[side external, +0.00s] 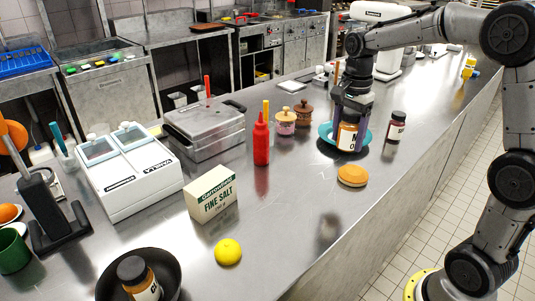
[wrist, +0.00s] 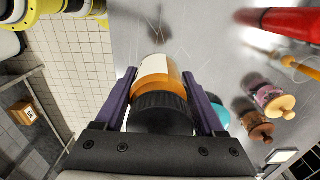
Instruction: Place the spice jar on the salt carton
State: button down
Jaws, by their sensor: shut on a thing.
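A spice jar (side external: 348,136) with amber contents, a pale label and a black lid is between the fingers of my gripper (side external: 350,112). The gripper is shut on it. In the wrist view the jar (wrist: 158,88) sits between both purple fingers, with its black lid nearest the camera. In the side view it overlaps the teal plate; its height above the counter is hard to tell. The white and green salt carton (side external: 211,193) stands on the counter, front and left of the gripper, well apart from it. Its top looks clear. It is not seen in the wrist view.
A red squeeze bottle (side external: 261,140) stands between carton and gripper, farther back. A bun (side external: 352,175) lies near the counter edge, with another jar (side external: 396,126) at right. A yellow lemon (side external: 228,252) and a dark pan (side external: 168,266) holding a jar are in front of the carton.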

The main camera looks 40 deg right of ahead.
jog(key=shift+s+a, duration=0.1)
jog(key=shift+s, duration=0.05)
jog(key=shift+s+r, duration=0.1)
jog(key=shift+r, duration=0.3)
jog(key=w+a+r+n, duration=0.2)
jog(key=a+r+n, duration=0.2)
jog(key=a, duration=0.7)
jog(key=w+a+r+n, duration=0.3)
jog(key=a+r+n, duration=0.15)
jog(key=a, duration=0.65)
send_over(219, 175)
jog(key=s, duration=0.1)
jog(key=shift+m, duration=0.45)
jog(key=f, duration=0.8)
jog(key=shift+s+d+f, duration=0.15)
jog(key=shift+d+f, duration=0.05)
jog(key=shift+f, duration=0.05)
jog(key=shift+w+a+f, duration=0.1)
jog(key=shift+w+f, duration=0.3)
jog(key=shift+f, duration=0.05)
jog(key=shift+w+a+f, duration=0.1)
jog(key=shift+w+f, duration=0.1)
jog(key=shift+f, duration=1.6)
